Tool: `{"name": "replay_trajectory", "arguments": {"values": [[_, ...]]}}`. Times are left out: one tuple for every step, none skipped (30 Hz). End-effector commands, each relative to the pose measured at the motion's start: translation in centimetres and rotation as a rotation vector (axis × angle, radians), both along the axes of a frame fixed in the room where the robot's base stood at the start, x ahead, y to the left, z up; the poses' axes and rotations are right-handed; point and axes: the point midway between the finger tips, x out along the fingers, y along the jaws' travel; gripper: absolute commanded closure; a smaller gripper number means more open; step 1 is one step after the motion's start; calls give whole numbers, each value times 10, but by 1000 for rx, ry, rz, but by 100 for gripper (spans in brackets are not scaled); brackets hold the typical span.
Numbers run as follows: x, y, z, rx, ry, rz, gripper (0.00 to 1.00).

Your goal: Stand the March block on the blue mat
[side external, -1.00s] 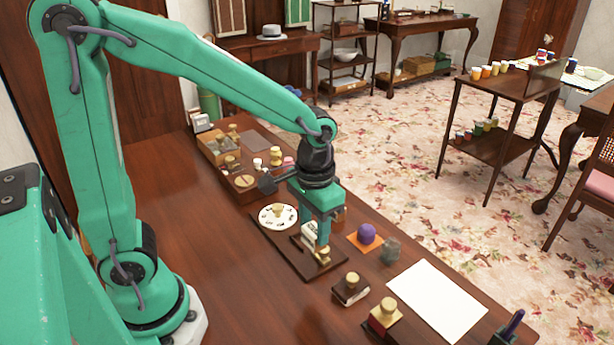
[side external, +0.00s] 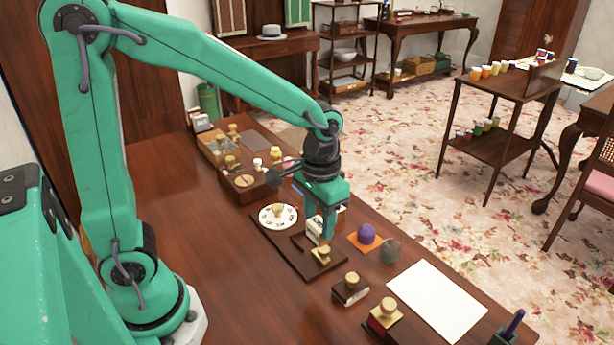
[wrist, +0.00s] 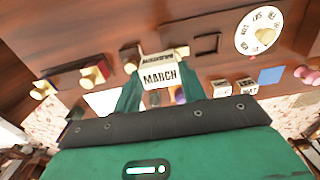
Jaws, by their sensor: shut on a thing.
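The March block (wrist: 160,78) is a white block with black lettering, and "MARCH" reads upright in the wrist view. My gripper (wrist: 161,84) is shut on it, with a green finger on each side. In the side external view my gripper (side external: 323,232) points down over the dark board, and the white March block (side external: 314,229) shows partly behind a finger. Its gap above the board is hard to judge. The blue mat (wrist: 270,75) lies flat to the right of the block in the wrist view. In the side external view it is mostly hidden by my gripper.
The dark board (side external: 296,258) carries a round white dial (side external: 278,216) and a brass-knobbed piece (side external: 322,253). Two lettered blocks (wrist: 221,88) (wrist: 247,86) stand near the blue mat. A purple ball (side external: 367,233), stamps (side external: 350,289) (side external: 384,315) and white paper (side external: 438,302) are nearby. The left tabletop is clear.

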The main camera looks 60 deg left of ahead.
Motion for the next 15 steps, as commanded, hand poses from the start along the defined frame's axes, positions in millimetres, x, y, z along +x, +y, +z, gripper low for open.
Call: {"name": "replay_trajectory", "arguments": {"values": [[8, 5, 1, 0, 0, 4, 81], [13, 7, 1, 0, 0, 5, 81], [20, 12, 1, 0, 1, 5, 81], [26, 16, 2, 0, 1, 6, 81], [31, 20, 2, 0, 2, 6, 81], [40, 26, 2, 0, 1, 6, 81], [47, 31, 3, 0, 1, 7, 81], [54, 37, 3, 0, 1, 7, 81], [63, 44, 3, 0, 1, 7, 81], [70, 51, 3, 0, 2, 8, 81], [77, 57, 3, 0, 1, 7, 81], [86, 66, 2, 0, 1, 7, 81], [92, 74, 2, 0, 1, 7, 81], [98, 81, 2, 0, 1, 7, 81], [106, 91, 1, 0, 2, 8, 81]]}}
